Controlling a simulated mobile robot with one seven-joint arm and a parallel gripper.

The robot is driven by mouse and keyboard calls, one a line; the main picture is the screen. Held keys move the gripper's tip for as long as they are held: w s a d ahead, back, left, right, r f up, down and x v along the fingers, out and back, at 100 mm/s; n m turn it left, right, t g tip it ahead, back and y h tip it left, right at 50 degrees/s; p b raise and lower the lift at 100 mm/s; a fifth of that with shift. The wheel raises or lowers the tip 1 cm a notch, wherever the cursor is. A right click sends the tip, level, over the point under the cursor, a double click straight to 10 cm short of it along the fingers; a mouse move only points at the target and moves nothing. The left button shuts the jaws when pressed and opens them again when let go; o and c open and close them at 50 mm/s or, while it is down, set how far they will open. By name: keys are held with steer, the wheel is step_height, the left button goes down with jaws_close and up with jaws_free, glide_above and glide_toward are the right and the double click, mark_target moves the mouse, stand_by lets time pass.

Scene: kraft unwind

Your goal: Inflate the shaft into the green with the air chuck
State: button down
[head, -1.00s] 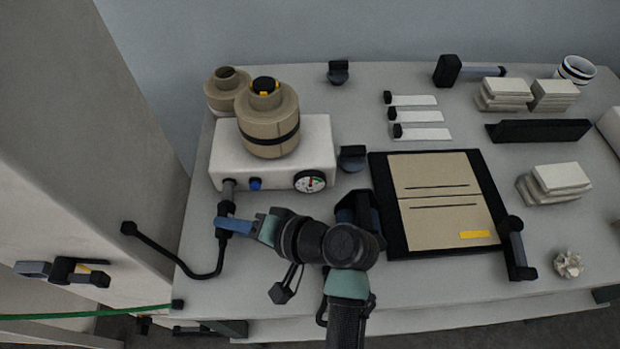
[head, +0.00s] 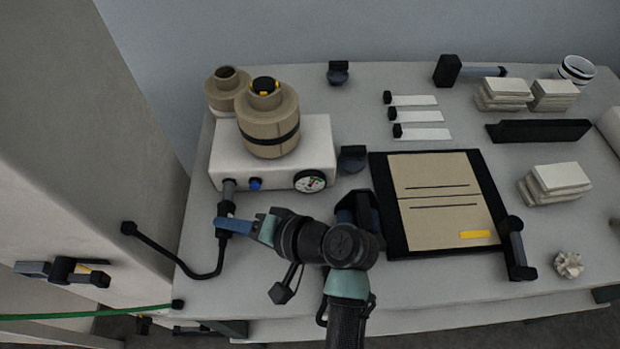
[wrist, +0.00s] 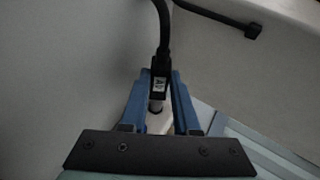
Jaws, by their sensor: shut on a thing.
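The air chuck (head: 226,224) is a black fitting on a black hose, at the end of a grey stem (head: 229,190) on the front of the white unit (head: 316,148). My gripper (head: 222,225) is shut on the chuck, which also shows between its blue fingers in the wrist view (wrist: 159,84). The chuck appears to meet the stem; the exact joint is hard to see. A round gauge (head: 310,181) with a green band sits on the unit's front; its needle is too small to read. A blue button (head: 255,184) is beside it. A brown roll (head: 268,130) with a black band stands on the unit.
A second roll (head: 222,90) stands behind. A black-framed board (head: 380,180) with brown sheets lies right of my arm. White stacks (head: 560,178) are farther right.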

steer(key=shift+w+d+r, duration=0.1)
steer(key=shift+w+r, duration=0.05)
stand_by(0.3)
steer(key=shift+s+a+p, duration=0.2)
steer(key=shift+s+p, duration=1.4)
steer(key=shift+s, duration=1.5)
